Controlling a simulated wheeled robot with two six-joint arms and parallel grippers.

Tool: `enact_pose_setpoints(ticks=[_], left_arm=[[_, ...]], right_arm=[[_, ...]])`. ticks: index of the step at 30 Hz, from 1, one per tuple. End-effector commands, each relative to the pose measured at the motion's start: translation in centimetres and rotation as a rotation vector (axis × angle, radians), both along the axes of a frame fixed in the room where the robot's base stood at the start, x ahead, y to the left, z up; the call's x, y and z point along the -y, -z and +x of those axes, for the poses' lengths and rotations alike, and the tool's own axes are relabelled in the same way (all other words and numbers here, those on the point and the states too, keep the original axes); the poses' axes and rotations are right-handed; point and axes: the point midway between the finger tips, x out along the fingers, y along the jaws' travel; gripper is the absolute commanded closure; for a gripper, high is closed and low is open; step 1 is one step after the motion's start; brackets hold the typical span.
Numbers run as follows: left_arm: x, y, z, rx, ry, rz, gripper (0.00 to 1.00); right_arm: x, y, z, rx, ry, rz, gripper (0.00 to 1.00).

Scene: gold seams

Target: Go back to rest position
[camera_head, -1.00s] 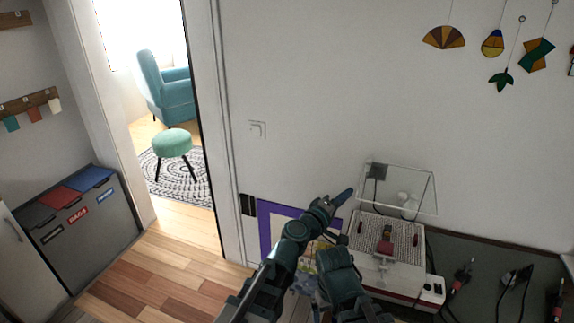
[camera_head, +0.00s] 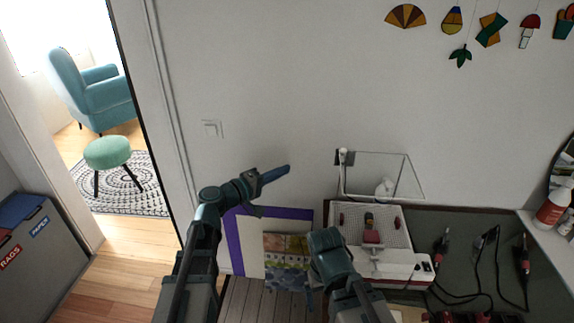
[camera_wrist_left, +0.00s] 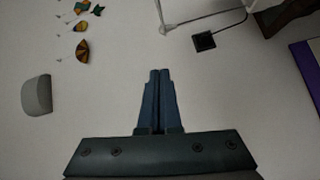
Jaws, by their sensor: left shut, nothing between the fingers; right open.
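My left gripper (camera_head: 273,175) reaches up and to the right in front of the white wall, with its dark blue fingers together and empty. In the left wrist view its closed fingers (camera_wrist_left: 159,76) point at the bare wall and touch nothing. My right gripper (camera_head: 311,296) hangs low near the middle of the head view. It points downward, mostly hidden behind its own wrist, and is open. I see nothing held in it.
A white machine (camera_head: 398,258) with a clear guard (camera_head: 405,175) stands on the dark bench (camera_head: 482,240) to the right. A purple-edged panel (camera_head: 234,240) lies behind my arms. A teal stool (camera_head: 107,152) stands beyond the doorway at left.

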Motion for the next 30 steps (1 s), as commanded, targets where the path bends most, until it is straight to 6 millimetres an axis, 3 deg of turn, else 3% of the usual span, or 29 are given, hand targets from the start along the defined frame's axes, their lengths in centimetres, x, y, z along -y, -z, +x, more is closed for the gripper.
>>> enact_pose_setpoints(ticks=[3, 11, 14, 16, 20, 24, 27, 30], left_arm=[[-1.3, 0.0, 0.6, 0.000, 0.025, 0.000, 1.00], [-1.8, 0.0, 0.6, 0.001, 0.047, 0.001, 1.00], [-1.0, 0.5, 0.1, -0.008, 0.069, 0.024, 1.00], [0.7, 1.7, -1.0, -0.027, 0.113, 0.082, 1.00], [5.6, 6.3, -5.4, -0.100, 0.273, 0.294, 1.00], [9.2, 12.5, -11.8, -0.213, 0.474, 0.605, 1.00], [9.4, 16.3, -16.3, -0.299, 0.591, 0.831, 1.00], [8.3, 18.9, -20.1, -0.383, 0.676, 1.054, 1.00]], right_arm=[[0.0, 0.0, 0.0, 0.000, 0.000, 0.000, 0.03], [0.0, 0.0, 0.0, 0.000, 0.000, 0.000, 0.03], [0.0, 0.0, 0.0, 0.000, 0.000, 0.000, 0.03], [0.0, 0.0, 0.0, 0.000, 0.000, 0.000, 0.03], [0.0, 0.0, 0.0, 0.000, 0.000, 0.000, 0.03], [0.0, 0.0, 0.0, 0.000, 0.000, 0.000, 0.03], [0.0, 0.0, 0.0, 0.000, 0.000, 0.000, 0.03], [0.0, 0.0, 0.0, 0.000, 0.000, 0.000, 0.03]])
